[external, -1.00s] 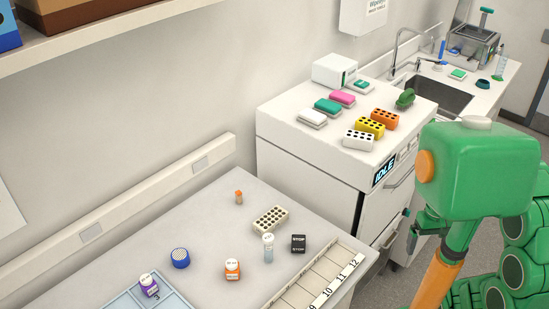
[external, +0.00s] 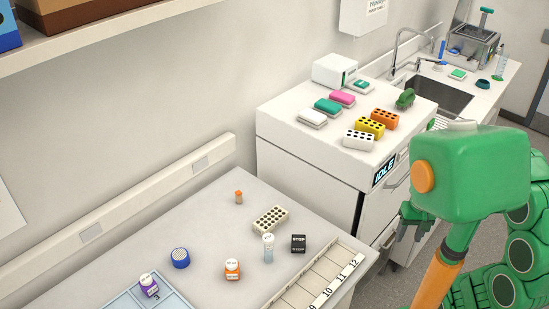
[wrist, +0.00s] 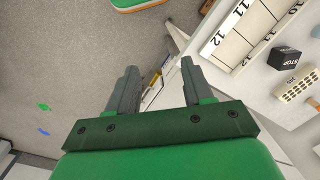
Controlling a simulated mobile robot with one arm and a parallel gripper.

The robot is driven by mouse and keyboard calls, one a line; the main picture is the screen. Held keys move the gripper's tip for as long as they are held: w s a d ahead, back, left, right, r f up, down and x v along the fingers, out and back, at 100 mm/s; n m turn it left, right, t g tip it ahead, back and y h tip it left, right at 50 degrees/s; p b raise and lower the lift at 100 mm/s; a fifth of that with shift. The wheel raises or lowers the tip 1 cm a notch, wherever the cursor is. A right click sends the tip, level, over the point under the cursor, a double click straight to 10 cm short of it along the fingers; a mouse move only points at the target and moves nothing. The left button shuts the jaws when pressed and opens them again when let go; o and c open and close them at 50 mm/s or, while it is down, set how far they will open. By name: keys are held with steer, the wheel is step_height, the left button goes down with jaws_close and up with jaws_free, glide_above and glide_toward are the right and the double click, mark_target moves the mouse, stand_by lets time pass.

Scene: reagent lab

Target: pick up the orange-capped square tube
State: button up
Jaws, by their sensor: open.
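The orange-capped square tube (external: 238,197) stands upright near the back of the grey bench in the external view, close to the wall side. An orange-brown piece at the right edge of the wrist view may be its top, but I cannot tell. My gripper (external: 412,222) is off the bench, to the right of it and far from the tube. In the wrist view my gripper (wrist: 160,68) has its two fingers apart with nothing between them.
On the bench are a cream tube rack (external: 270,219), a white-capped vial (external: 268,249), a black STOP block (external: 298,243), an orange-labelled bottle (external: 232,269), a blue round lid (external: 180,258) and a numbered tray (external: 318,283). Bare bench surrounds the tube.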

steer(key=w+a+m+t+y, duration=0.3)
steer(key=w+a+y, duration=0.1)
steer(key=w+a, duration=1.05)
steer(key=m+t+y, duration=0.5)
steer(key=m, duration=1.1)
glide_above(240, 196)
steer(key=s+d, duration=0.6)
steer(key=s, duration=0.1)
step_height(240, 196, down, 5)
steer(key=w+a+f+m+t, duration=0.1)
steer(key=f+m, duration=0.1)
steer(key=a+f+m+t+h, duration=0.1)
steer(key=f+m, duration=0.1)
steer(key=m, duration=0.1)
steer(key=w+a+f+m+t, duration=0.1)
steer(key=f+m, duration=0.2)
steer(key=shift+w+a+f+h, duration=0.1)
steer(key=shift+w+a+h, duration=0.2)
steer(key=shift+h, duration=0.1)
steer(key=shift+w+f+m+t, duration=0.1)
steer(key=shift+f+m+t, duration=0.2)
steer(key=shift+f+m, duration=0.3)
steer(key=shift+w+f+h, duration=0.15)
steer(key=shift+w+h, duration=0.1)
steer(key=shift+h, duration=0.05)
steer(key=shift+r+x, duration=0.2)
steer(key=shift+x, duration=1.65)
steer(key=shift+r+x, duration=0.2)
steer(key=shift+x, duration=1.65)
steer(key=shift+w, duration=0.2)
